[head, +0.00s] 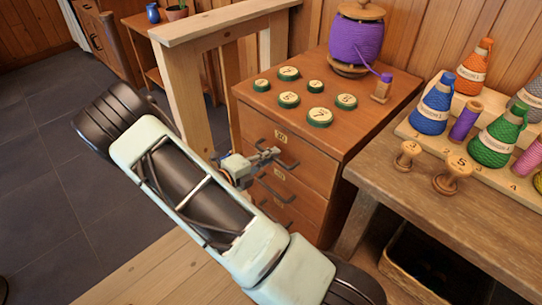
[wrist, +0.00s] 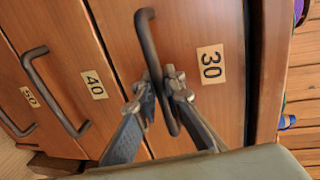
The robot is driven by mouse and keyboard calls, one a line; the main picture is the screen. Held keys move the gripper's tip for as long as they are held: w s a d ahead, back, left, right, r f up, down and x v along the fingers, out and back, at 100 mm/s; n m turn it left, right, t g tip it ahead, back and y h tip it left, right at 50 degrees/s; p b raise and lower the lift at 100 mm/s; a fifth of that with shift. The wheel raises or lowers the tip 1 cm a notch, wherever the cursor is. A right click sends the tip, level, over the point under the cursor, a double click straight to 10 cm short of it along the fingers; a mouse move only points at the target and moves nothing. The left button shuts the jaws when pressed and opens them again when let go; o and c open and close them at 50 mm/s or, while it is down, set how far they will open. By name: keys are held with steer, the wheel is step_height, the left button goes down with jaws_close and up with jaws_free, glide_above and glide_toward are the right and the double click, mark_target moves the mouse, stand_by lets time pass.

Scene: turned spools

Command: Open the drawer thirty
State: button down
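Drawer thirty (head: 310,150) is the top drawer of a brown wooden cabinet, with a "30" label. In the wrist view its front (wrist: 205,40) looks flush with the cabinet. Its dark bar handle (wrist: 147,35) runs between the two fingers of my gripper (wrist: 161,80). The fingers are close in on both sides of the handle and look shut on it. In the head view my gripper (head: 270,154) is at the top drawer's front, and my arm hides the cabinet's lower left part.
Drawers 40 (wrist: 85,60) and 50 (wrist: 20,75) lie below, shut, with similar handles. Several green-rimmed discs (head: 289,99) and a purple spool (head: 357,38) stand on the cabinet. A wooden bench (head: 440,195) with cones is at right, a wooden post frame (head: 180,90) at left.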

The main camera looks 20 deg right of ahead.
steer(key=shift+a, duration=0.15)
steer(key=f+p+v, duration=0.2)
steer(key=f+v, duration=0.1)
steer(key=v, duration=1.1)
steer(key=a+f+p+v, duration=0.1)
steer(key=f+p+v, duration=0.1)
steer(key=v, duration=1.2)
steer(key=shift+s+a+f, duration=0.25)
steer(key=shift+s+f, duration=0.05)
steer(key=shift+f, duration=0.15)
steer(key=c, duration=2)
jaws_free()
steer(key=shift+c, duration=0.2)
steer(key=v, duration=1.2)
steer(key=shift+w, duration=0.1)
